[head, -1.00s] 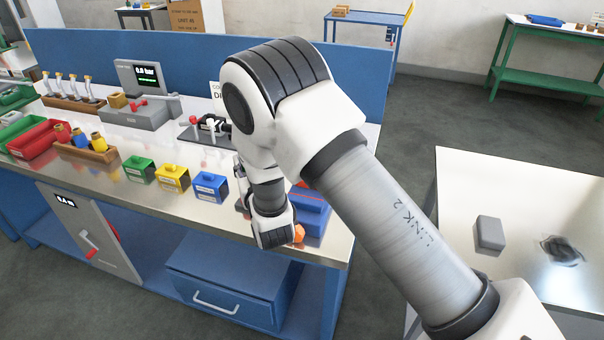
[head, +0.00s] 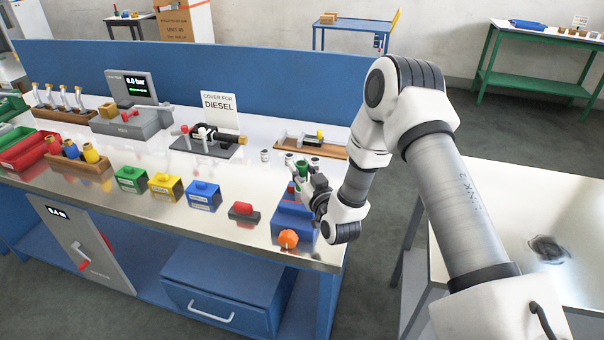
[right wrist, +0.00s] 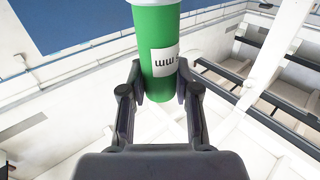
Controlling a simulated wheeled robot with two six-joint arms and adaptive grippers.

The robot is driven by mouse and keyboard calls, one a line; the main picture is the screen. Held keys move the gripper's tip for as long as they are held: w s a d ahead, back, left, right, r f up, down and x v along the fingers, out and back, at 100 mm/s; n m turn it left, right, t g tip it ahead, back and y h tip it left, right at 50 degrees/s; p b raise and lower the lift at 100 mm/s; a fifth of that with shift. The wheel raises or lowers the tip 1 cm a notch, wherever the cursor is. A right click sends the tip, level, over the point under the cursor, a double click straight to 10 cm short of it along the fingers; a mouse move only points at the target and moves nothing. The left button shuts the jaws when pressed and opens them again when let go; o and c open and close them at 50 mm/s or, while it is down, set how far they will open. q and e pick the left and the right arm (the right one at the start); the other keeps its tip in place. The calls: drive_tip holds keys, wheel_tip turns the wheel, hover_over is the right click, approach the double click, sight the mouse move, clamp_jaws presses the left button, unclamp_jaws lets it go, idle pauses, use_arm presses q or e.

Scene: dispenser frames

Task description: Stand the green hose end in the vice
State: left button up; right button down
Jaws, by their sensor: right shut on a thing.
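The green hose end (head: 302,168) is upright in my right gripper (head: 306,180), at the right end of the bench. In the right wrist view, the green hose end (right wrist: 157,45) is a green cylinder with a white label, between the two dark fingers of my right gripper (right wrist: 160,92). The blue vice (head: 291,219) with an orange knob stands at the bench's front right corner. The gripper is close behind and above it; its fingers and wrist hide part of the vice. I cannot tell whether the hose end touches the vice. My left gripper is not in view.
A red-topped block (head: 243,210) lies left of the vice. Blue (head: 203,195), yellow (head: 165,187) and green (head: 130,179) blocks stand in a row farther left. A wooden tray (head: 312,146) and the diesel cover stand (head: 205,146) are behind.

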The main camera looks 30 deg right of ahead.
drive_tip(key=shift+w+f, duration=0.1)
drive_tip(key=shift+w, duration=0.1)
drive_tip(key=c, duration=1.3)
unclamp_jaws()
drive_tip(key=shift+s+f, duration=0.15)
drive_tip(key=o, duration=0.5)
drive_tip(key=shift+c, duration=0.2)
drive_tip(key=shift+r+p, duration=0.35)
drive_tip(key=s+a+b, duration=0.2)
drive_tip(key=s+b, duration=0.1)
drive_tip(key=s, duration=0.8)
drive_tip(key=shift+s+a+f, duration=0.15)
drive_tip(key=shift+s+f, duration=0.1)
drive_tip(key=shift+s, duration=0.1)
